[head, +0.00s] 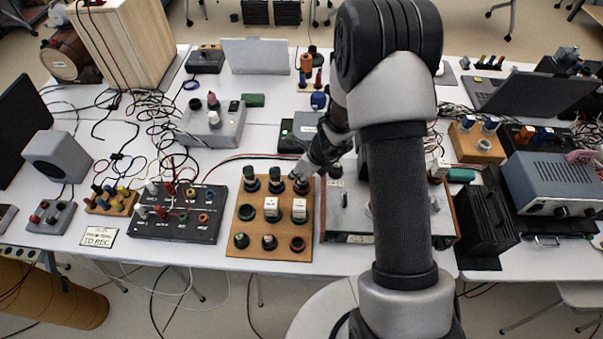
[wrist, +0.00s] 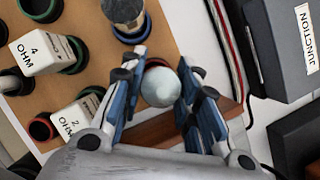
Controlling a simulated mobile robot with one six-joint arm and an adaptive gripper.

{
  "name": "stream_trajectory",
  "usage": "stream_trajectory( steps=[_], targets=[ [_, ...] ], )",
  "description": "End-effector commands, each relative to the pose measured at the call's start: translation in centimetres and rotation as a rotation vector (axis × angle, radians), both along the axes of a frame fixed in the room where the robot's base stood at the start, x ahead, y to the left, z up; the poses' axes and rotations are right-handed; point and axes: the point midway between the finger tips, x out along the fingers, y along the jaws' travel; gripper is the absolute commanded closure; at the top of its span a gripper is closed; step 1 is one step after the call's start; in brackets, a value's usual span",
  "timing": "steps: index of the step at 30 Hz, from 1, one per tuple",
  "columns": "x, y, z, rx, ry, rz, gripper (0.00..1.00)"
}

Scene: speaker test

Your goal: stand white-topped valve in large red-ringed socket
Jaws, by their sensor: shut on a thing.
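The white-topped valve (wrist: 160,86) is between the fingers of my gripper (wrist: 158,92) in the wrist view, its pale round top facing the camera. The gripper is shut on it. In the head view my gripper (head: 303,181) is at the back right corner of the brown socket board (head: 233,234). A dark red ring (wrist: 196,71) shows partly behind the valve; I cannot tell whether the valve is seated in it or above it. Another red-ringed socket (head: 297,244), at the board's front right corner, looks empty; it also shows in the wrist view (wrist: 42,128).
White blocks marked 4 OHM (wrist: 40,50) and 2 OHM (wrist: 72,120) stand on the board. A dark cylinder (wrist: 124,16) stands beside the held valve. A grey junction box (wrist: 285,45) and red and white cables (wrist: 222,40) lie just beyond the board.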

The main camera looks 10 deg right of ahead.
Motion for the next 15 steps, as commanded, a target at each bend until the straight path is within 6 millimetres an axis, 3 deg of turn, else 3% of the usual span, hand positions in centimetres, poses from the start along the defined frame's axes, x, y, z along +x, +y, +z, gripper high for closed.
stream_trajectory(
  steps=[5,6,15],
  targets=[
    [-0.01,0.00,-0.72,0.000,0.000,0.000,0.95],
    [-0.02,0.01,-0.75,0.000,0.000,0.000,0.70],
    [-0.02,0.00,-0.61,0.000,0.000,0.000,0.51]
  ],
)
